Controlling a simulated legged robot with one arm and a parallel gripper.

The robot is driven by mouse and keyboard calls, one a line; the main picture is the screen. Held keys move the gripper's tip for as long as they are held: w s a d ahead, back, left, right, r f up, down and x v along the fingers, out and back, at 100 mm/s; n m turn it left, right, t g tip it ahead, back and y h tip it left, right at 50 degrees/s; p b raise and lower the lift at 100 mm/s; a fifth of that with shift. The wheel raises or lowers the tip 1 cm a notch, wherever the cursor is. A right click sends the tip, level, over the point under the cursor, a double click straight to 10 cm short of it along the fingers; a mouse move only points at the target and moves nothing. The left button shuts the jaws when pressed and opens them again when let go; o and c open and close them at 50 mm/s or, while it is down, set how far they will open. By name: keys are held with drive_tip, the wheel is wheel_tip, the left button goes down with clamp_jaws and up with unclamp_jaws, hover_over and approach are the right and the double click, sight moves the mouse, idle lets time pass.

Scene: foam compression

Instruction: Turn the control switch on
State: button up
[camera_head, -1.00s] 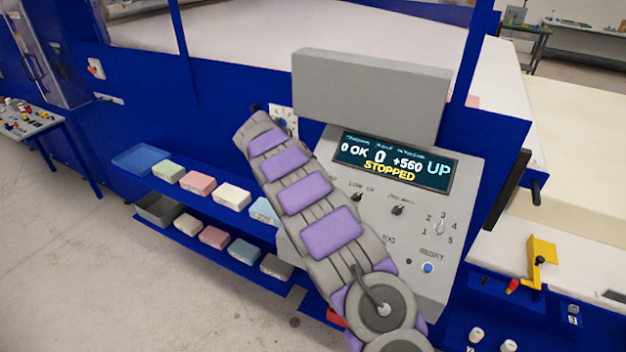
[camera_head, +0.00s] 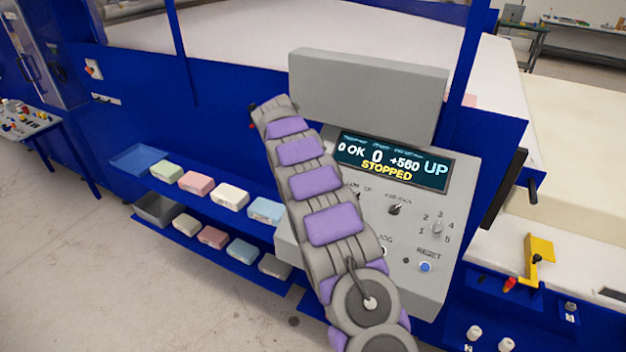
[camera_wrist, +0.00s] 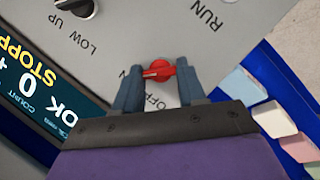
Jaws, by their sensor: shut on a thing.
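The control switch (camera_wrist: 158,70) is a red knob on the grey control panel (camera_wrist: 150,25) in the wrist view. A pale mark on the knob points left, towards a label that the left finger mostly hides; only an "N" shows. An "OFF" label lies just below the knob. My gripper (camera_wrist: 160,80) has one finger on each side of the knob and is shut on it. In the head view my arm covers the panel's left part, so the red switch is hidden there.
The panel's display (camera_head: 392,161) reads "STOPPED" and "UP". Other panel knobs (camera_head: 395,209) and a blue reset button (camera_head: 425,267) sit below it. Shelves with coloured foam blocks (camera_head: 230,196) stand left of my arm. Open floor lies at the lower left.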

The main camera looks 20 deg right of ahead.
drive_tip(key=shift+s+f, duration=0.1)
drive_tip(key=shift+f, duration=0.15)
drive_tip(key=o, duration=1.1)
drive_tip(key=shift+r, duration=0.15)
drive_tip(key=shift+c, duration=0.2)
drive_tip(key=p+v, duration=1)
drive_tip(key=v, duration=0.7)
drive_tip(key=shift+a, duration=0.2)
drive_tip(key=shift+r, duration=0.1)
